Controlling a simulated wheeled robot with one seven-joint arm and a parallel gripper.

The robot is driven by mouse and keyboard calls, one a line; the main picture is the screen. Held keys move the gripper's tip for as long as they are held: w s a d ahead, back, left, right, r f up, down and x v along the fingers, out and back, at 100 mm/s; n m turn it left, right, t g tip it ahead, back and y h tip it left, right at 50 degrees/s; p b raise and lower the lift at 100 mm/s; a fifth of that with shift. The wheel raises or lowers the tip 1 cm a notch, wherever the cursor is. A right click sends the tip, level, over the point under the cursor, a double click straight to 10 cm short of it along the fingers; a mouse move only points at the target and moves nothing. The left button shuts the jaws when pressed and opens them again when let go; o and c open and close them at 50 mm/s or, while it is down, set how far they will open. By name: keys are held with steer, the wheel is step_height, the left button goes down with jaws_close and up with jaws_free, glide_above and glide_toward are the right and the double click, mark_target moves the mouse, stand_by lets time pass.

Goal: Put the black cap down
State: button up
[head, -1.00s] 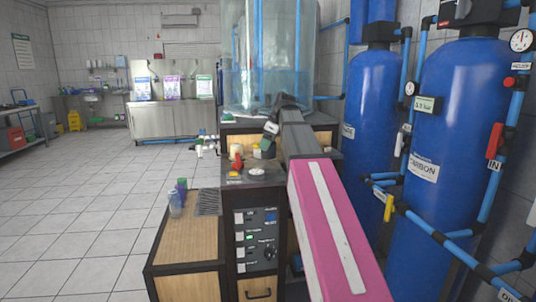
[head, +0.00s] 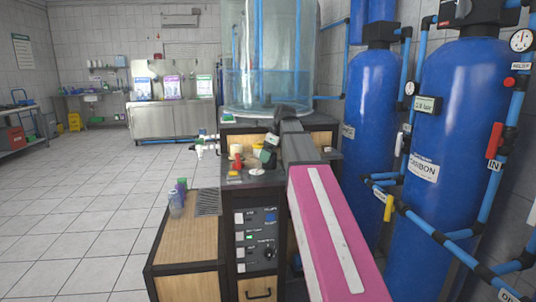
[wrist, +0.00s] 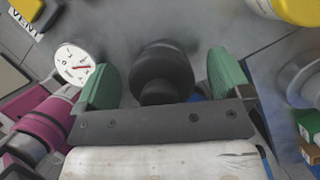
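A black round cap (wrist: 162,70) shows in the wrist view, between the two green fingertips of my gripper (wrist: 164,82). A narrow gap shows between the cap and each finger, so my gripper is open around it and not clasping it. Whether the cap rests on the grey top beneath it is hard to tell from this angle. In the head view my gripper (head: 268,148) is low over the dark top of the middle cabinet (head: 262,181), and the cap cannot be made out there.
A white dial (wrist: 73,63) lies left of the fingers and a yellow-topped part (wrist: 298,10) is at upper right. The clear tank (head: 268,75) stands behind my gripper. Blue cylinders (head: 430,140) stand to the right. A wooden-topped lower cabinet (head: 190,240) is at left.

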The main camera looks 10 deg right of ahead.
steer(key=v, duration=1.2)
steer(key=shift+r, duration=0.2)
